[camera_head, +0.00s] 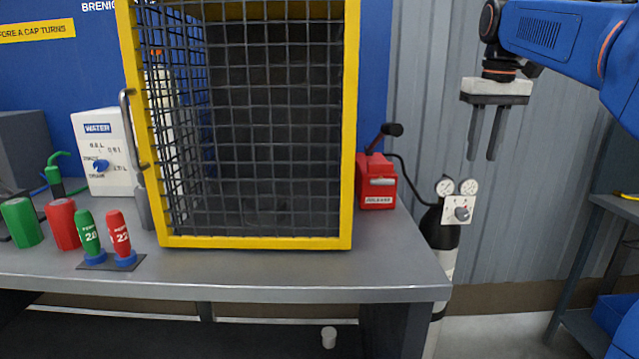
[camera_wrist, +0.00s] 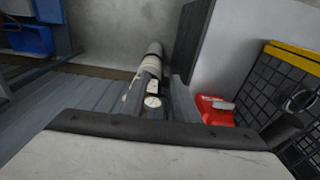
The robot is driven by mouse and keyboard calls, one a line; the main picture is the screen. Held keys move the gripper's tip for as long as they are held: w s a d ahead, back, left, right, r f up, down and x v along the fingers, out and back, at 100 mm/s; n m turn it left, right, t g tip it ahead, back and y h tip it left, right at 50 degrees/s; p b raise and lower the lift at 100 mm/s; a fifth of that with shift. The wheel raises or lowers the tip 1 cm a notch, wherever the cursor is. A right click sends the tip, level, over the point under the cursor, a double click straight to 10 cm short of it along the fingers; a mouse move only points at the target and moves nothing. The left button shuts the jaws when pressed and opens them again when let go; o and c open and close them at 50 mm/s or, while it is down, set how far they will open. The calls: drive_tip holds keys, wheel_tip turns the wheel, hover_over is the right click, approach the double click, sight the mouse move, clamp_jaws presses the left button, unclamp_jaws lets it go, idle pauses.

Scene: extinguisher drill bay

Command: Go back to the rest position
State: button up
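My gripper (camera_head: 481,158) hangs in the air at the upper right of the head view, fingers pointing down. Its two dark fingers stand apart with a gap between them and nothing in it. It is clear of the bench, to the right of the yellow-framed mesh cage (camera_head: 355,130) and above the gas cylinder (camera_head: 440,235) with its gauges. In the wrist view, the pale gripper body (camera_wrist: 150,155) fills the bottom edge, and the cylinder (camera_wrist: 150,75) shows beyond it.
A grey bench (camera_head: 300,270) carries the cage, a red release box (camera_head: 376,183) with a black lever, a white water selector panel (camera_head: 103,150), and green and red canisters. A blue-grey shelf (camera_head: 570,270) stands at the right. The air around my gripper is free.

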drive_tip(key=s+a+f+t, duration=0.1)
drive_tip(key=s+a+f, duration=0.2)
drive_tip(key=s+f, duration=1.1)
drive_tip(key=s+a+f+t, duration=0.2)
drive_tip(key=s+a+f, duration=0.2)
drive_tip(key=s+f, duration=1.1)
wheel_tip(320, 180, down, 3)
drive_tip(key=shift+r+t, duration=0.15)
drive_tip(key=shift+t, duration=0.15)
drive_tip(key=shift+s+a, duration=0.1)
drive_tip(key=shift+a, duration=0.05)
